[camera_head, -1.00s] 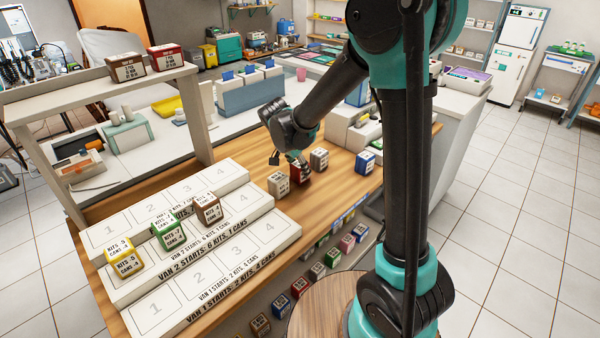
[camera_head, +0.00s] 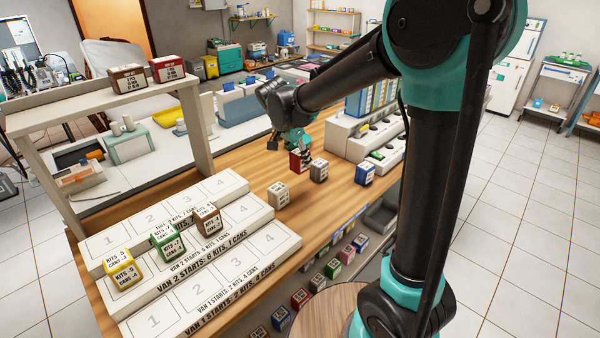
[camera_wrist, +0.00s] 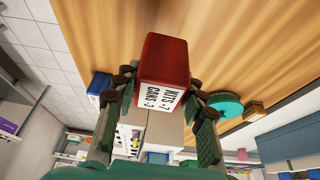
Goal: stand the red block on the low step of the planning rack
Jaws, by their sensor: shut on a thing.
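The red block (camera_head: 296,161) is held in my gripper (camera_head: 292,148), which is shut on it, over the wooden table behind two grey-beige blocks. In the wrist view the red block (camera_wrist: 165,58) sits between the two fingers (camera_wrist: 160,90), with a white KITS/CANS label facing the camera. The planning rack is white and stepped, at the left front. Its low step (camera_head: 205,290), marked 1 to 4, is the frontmost and bare. A yellow block (camera_head: 120,270), a green block (camera_head: 167,243) and a brown block (camera_head: 207,217) stand on the middle step. My gripper is right of and beyond the rack.
Two grey-beige blocks (camera_head: 278,195) (camera_head: 319,170) and a blue block (camera_head: 365,174) stand on the table near the held block. A raised shelf (camera_head: 105,92) with two boxes stands behind the rack. White trays (camera_head: 365,135) stand to the right.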

